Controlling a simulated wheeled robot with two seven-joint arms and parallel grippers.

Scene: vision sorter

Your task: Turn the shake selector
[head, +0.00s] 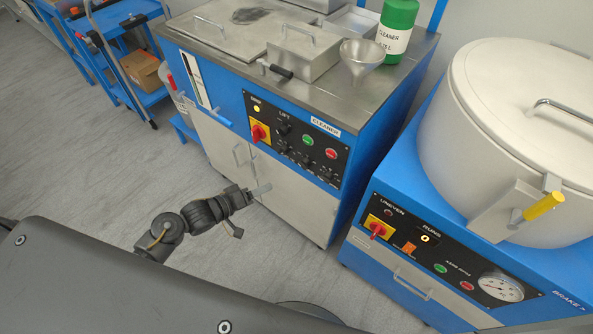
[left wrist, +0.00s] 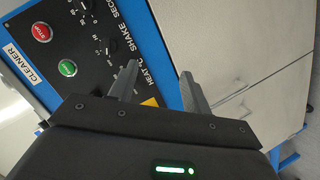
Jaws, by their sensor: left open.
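The shake selector (head: 304,160) is a small black knob in the lower row of the cleaner's black panel. In the left wrist view the shake selector (left wrist: 110,47) shows beside the printed word SHAKE, with the HEAT label nearer my fingers. Its exact setting is too small to read. My left gripper (head: 262,189) is in front of the cleaner's pale lower doors, below the panel. In the left wrist view my left gripper (left wrist: 158,72) is open and empty, its fingers apart from the shake selector. One finger partly covers the panel around the HEAT knob.
The panel also has a red-yellow switch (head: 258,132), a green button (head: 308,140) and a red button (head: 331,153). A handle (head: 277,71) juts out above the panel at the worktop edge. A blue machine with a white drum (head: 500,120) stands at right. Grey floor lies at left.

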